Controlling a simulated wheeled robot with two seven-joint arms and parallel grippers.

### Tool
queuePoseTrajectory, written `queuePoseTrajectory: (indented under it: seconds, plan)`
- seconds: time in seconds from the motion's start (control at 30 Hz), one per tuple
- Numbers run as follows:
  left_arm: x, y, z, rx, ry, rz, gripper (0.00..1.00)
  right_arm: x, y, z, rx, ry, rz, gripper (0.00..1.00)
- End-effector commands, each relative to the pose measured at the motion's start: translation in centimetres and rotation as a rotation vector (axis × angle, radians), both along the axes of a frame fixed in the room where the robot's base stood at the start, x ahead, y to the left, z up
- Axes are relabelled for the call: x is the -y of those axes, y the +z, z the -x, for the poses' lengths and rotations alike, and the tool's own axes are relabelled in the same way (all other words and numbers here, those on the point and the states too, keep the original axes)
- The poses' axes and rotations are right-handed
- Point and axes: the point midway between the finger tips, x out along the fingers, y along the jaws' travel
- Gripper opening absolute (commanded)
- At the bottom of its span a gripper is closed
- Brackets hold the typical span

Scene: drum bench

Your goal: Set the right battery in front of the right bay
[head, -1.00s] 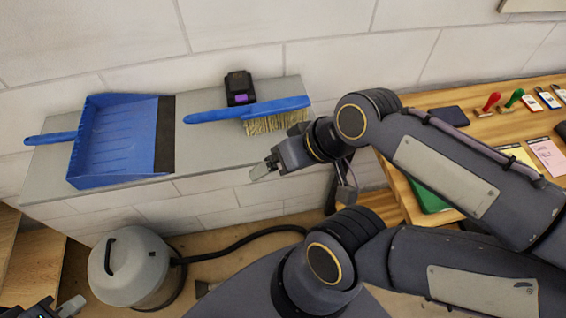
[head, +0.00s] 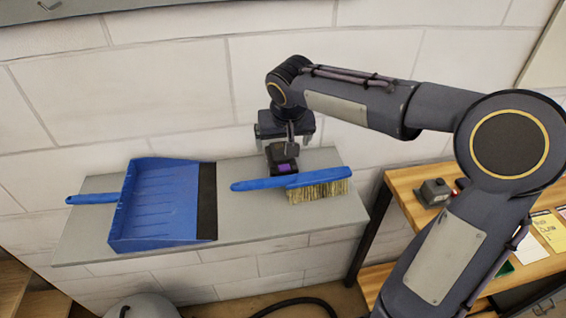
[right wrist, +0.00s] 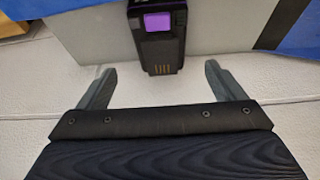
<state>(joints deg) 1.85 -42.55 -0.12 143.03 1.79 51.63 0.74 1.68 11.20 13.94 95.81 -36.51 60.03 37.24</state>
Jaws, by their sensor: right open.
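A black battery (head: 283,168) with a purple patch is on the grey ledge, right behind the blue brush. In the right wrist view the battery (right wrist: 160,50) has its metal contacts facing my gripper. My right gripper (head: 290,146) is open and points down just above and behind the battery. In the right wrist view, its fingertips (right wrist: 158,70) are spread wider than the battery, one on each side, with nothing held. My left gripper is not in view. I cannot make out a right bay for certain.
The blue brush (head: 290,179) lies just in front of the battery. A blue dustpan (head: 160,203) sits to the left on the grey ledge (head: 255,222). A wooden bench (head: 405,186) with a dark grey device (head: 434,191) is at right, partly behind my right arm.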

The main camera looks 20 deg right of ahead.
Motion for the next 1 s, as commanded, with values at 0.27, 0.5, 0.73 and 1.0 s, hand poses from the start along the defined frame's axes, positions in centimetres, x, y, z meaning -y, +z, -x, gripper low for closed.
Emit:
queuePoseTrajectory:
  seconds: [0.27, 0.5, 0.73, 1.0]
  plan:
    - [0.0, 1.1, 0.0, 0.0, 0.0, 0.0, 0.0, 0.2, -3.1, -1.0, -0.008, 0.001, -0.001, 0.89]
    - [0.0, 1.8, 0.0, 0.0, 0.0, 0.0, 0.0, 0.4, -6.1, -2.1, -0.004, 0.001, -0.001, 0.89]
    - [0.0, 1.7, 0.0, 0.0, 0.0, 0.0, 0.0, 0.4, -6.5, -2.3, -0.002, 0.002, -0.002, 0.89]
    - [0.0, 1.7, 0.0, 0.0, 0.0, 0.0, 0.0, 0.5, -6.4, -2.2, -0.002, 0.002, -0.002, 0.59]
